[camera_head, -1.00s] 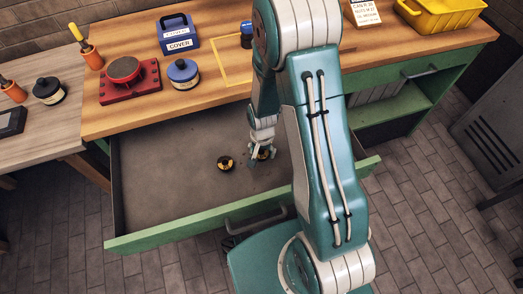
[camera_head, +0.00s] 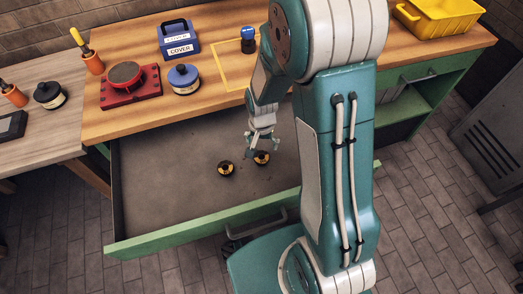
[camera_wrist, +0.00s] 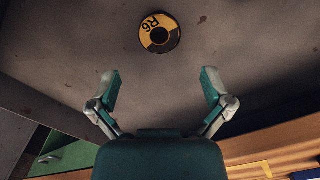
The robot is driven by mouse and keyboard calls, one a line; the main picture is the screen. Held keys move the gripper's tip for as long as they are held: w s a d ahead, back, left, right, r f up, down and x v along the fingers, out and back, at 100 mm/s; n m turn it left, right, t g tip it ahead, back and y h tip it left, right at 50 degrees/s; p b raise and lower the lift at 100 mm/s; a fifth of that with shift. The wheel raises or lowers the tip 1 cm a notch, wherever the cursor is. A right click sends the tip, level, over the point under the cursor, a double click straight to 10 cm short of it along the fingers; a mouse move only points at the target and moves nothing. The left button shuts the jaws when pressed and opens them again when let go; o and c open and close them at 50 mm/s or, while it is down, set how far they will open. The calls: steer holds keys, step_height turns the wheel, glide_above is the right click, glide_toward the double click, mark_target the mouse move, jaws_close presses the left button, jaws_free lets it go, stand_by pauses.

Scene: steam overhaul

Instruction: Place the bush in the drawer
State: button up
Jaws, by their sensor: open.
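Two small round bushes, black with yellow marks, lie apart on the floor of the open drawer (camera_head: 165,185). One is the left bush (camera_head: 226,169); the other is the right bush (camera_head: 261,158). My gripper (camera_head: 263,144) is open and empty, just above and behind the right bush. The wrist view shows both spread fingers of my gripper (camera_wrist: 159,75) with nothing between them. One bush (camera_wrist: 159,33) lies beyond the fingertips there, its yellow and black face up around a dark centre hole, with a label that looks like R6.
The drawer has a green front (camera_head: 200,229) and much bare floor at left. On the bench stand a red fixture (camera_head: 130,88), a blue-lidded pot (camera_head: 184,79), a blue cover box (camera_head: 178,38), a blue-topped stamp (camera_head: 248,38) and a yellow bin (camera_head: 440,18).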

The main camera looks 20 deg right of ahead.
step_height(320, 180, up, 5)
step_height(320, 180, up, 14)
steer(key=n+t, duration=0.3)
glide_above(262, 156)
steer(key=s, duration=0.5)
steer(key=s+r+n+t, duration=0.2)
steer(key=s+r+n, duration=0.1)
steer(key=s+r, duration=0.5)
steer(key=shift+s+a+r+n+t, duration=0.15)
steer(key=shift+s+r+n+t, duration=0.2)
steer(key=shift+s, duration=0.5)
